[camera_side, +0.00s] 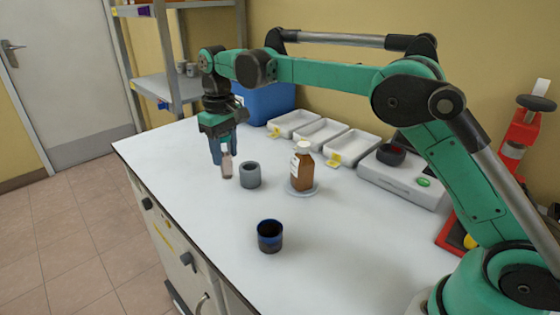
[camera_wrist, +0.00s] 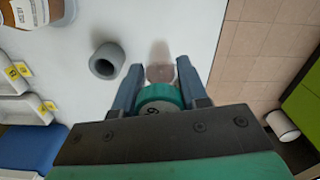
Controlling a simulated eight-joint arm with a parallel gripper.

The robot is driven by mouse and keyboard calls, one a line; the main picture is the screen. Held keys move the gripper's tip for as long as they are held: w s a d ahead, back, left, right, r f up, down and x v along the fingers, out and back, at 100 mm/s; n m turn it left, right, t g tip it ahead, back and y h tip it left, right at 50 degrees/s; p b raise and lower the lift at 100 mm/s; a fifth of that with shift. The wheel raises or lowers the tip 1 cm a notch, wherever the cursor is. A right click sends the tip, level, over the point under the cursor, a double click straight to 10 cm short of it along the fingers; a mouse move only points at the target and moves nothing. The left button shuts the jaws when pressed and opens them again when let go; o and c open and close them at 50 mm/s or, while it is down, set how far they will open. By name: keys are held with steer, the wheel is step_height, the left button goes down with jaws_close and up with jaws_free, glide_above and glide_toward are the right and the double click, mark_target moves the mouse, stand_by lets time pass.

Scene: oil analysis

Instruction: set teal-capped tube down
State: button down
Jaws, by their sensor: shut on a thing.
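The teal-capped tube (camera_wrist: 161,94) is between the two blue-grey fingers of my gripper (camera_wrist: 158,82) in the wrist view, its cap facing the camera. In the side view the tube (camera_side: 227,162) hangs upright below my gripper (camera_side: 224,148), its clear pinkish body showing and its cap hidden by the fingers. My gripper is shut on it. Its lower end is close to the white bench top; I cannot tell whether it touches. A grey cylindrical holder with a round hole (camera_side: 250,175) stands just right of the tube in the side view, apart from it. It also shows in the wrist view (camera_wrist: 106,61).
A brown bottle (camera_side: 302,170) stands on a round plate to the right. A dark blue cup (camera_side: 270,236) stands nearer the front. White trays (camera_side: 322,134), a blue bin (camera_side: 266,103) and a grey device (camera_side: 402,181) line the back. The bench's left edge is close to the tube.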

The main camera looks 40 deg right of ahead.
steer(key=shift+w+a+f, duration=0.35)
steer(key=shift+w+f, duration=0.1)
steer(key=shift+f, duration=3.45)
steer(key=shift+f, duration=0.55)
steer(key=shift+c, duration=1.9)
jaws_free()
steer(key=shift+r, duration=0.1)
